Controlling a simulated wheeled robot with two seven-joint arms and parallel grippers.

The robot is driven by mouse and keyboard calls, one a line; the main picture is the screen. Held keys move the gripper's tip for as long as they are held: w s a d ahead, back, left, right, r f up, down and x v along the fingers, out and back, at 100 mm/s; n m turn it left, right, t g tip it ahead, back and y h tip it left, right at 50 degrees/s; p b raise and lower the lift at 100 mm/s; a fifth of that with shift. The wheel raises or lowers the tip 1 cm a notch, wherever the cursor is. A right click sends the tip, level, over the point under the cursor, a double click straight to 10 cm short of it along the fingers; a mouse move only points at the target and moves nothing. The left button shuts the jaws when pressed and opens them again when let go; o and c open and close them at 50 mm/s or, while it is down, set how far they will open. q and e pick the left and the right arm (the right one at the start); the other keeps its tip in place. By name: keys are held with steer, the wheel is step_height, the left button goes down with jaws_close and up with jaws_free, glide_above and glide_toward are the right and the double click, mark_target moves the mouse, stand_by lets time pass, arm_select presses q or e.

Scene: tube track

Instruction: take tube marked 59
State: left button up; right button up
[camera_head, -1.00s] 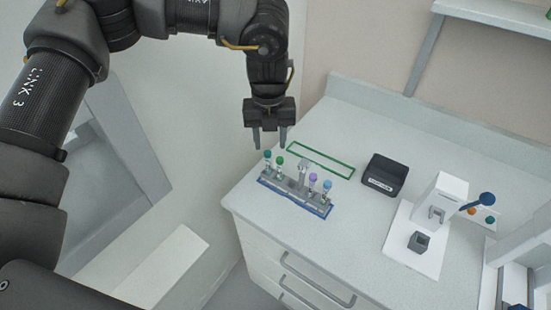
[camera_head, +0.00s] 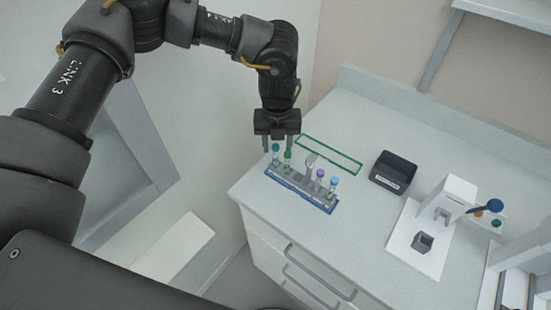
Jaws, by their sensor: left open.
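A grey tube rack (camera_head: 302,190) with a blue base edge stands on the counter near its left front corner. Several capped tubes stand in it: a teal-capped tube (camera_head: 276,151) and a green-capped tube (camera_head: 287,157) at the left end, a purple-capped tube (camera_head: 320,175) and a light-blue-capped tube (camera_head: 333,184) at the right end. The number 59 cannot be read on any tube. My left gripper (camera_head: 281,148) points down, open, over the rack's left end, its fingers close to the teal and green caps. I cannot tell whether it touches them. My right gripper is not in view.
A green outlined rectangle (camera_head: 328,154) marks the counter behind the rack. A black labelled box (camera_head: 393,172) stands right of it. Farther right is a white device (camera_head: 447,199) with a blue knob. A shelf (camera_head: 510,16) hangs at upper right.

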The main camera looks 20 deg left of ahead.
mark_target(276, 154)
arm_select(q)
steer(key=f+p, duration=0.1)
steer(key=f, duration=0.2)
steer(key=shift+w+a+f+p, duration=0.1)
steer(key=shift+a+f+p, duration=0.1)
steer(key=shift+f+p, duration=0.2)
steer(key=shift+f, duration=0.35)
steer(key=c, duration=0.9)
